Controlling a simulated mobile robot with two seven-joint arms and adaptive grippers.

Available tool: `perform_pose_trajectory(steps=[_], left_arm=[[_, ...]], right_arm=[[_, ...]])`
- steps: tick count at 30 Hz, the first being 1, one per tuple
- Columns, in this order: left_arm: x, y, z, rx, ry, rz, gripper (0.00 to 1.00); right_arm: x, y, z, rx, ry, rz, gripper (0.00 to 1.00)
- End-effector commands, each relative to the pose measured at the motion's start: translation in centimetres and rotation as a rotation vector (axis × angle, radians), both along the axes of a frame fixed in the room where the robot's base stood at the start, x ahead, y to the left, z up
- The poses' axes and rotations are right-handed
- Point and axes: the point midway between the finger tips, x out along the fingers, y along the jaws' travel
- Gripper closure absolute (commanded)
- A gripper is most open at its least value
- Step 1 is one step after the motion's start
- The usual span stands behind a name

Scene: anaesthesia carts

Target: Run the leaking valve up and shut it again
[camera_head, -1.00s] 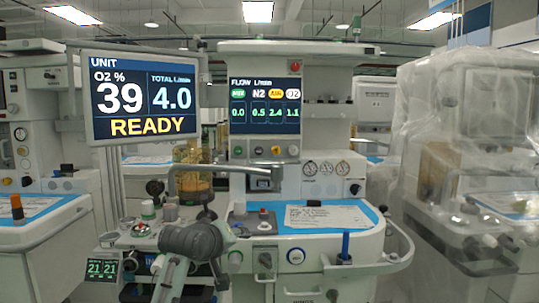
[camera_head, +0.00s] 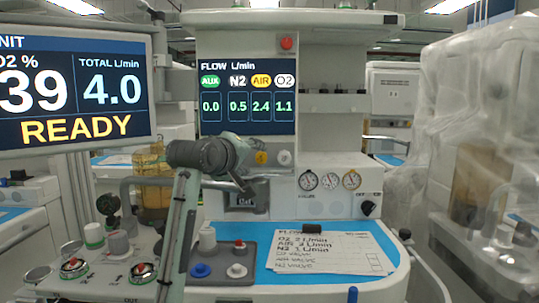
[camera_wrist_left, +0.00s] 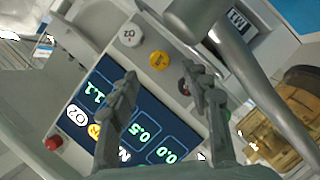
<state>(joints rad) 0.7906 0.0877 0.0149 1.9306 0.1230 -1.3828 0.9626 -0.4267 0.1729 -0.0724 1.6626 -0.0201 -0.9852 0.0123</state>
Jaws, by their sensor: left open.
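The flow panel (camera_head: 247,98) reads AUX 0.0, N2 0.5, AIR 2.4 and O2 1.1. Below it are the yellow valve knob (camera_head: 261,158) and the white valve knob (camera_head: 285,158). My left gripper (camera_head: 246,170) is in front of the panel, left of the yellow knob, and hides the knobs there. In the left wrist view its fingers (camera_wrist_left: 160,79) are open and empty. That view shows the white knob (camera_wrist_left: 130,35), the yellow knob (camera_wrist_left: 159,61) and a dark knob (camera_wrist_left: 184,87) near one fingertip; contact cannot be told. My right gripper is not in view.
The unit screen (camera_head: 75,85) shows 39, 4.0 and READY. A paper card (camera_head: 330,254) lies on the blue worktop beside a grey tray (camera_head: 215,275) with small knobs. A plastic-covered cart (camera_head: 480,150) stands right.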

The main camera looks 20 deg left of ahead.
Motion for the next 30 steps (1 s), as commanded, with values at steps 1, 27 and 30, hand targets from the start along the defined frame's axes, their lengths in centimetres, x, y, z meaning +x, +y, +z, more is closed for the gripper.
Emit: perform_pose_trajectory(steps=[1,27,30], left_arm=[[0.2,0.0,-0.1,0.000,0.001,0.001,0.52],[7.6,-0.3,-1.9,0.001,0.001,0.000,0.52],[7.6,-0.3,-1.9,0.001,0.001,0.000,0.61]], right_arm=[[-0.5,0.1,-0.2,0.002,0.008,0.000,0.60],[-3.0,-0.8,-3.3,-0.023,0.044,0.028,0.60],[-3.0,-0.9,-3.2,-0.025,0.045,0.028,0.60]])
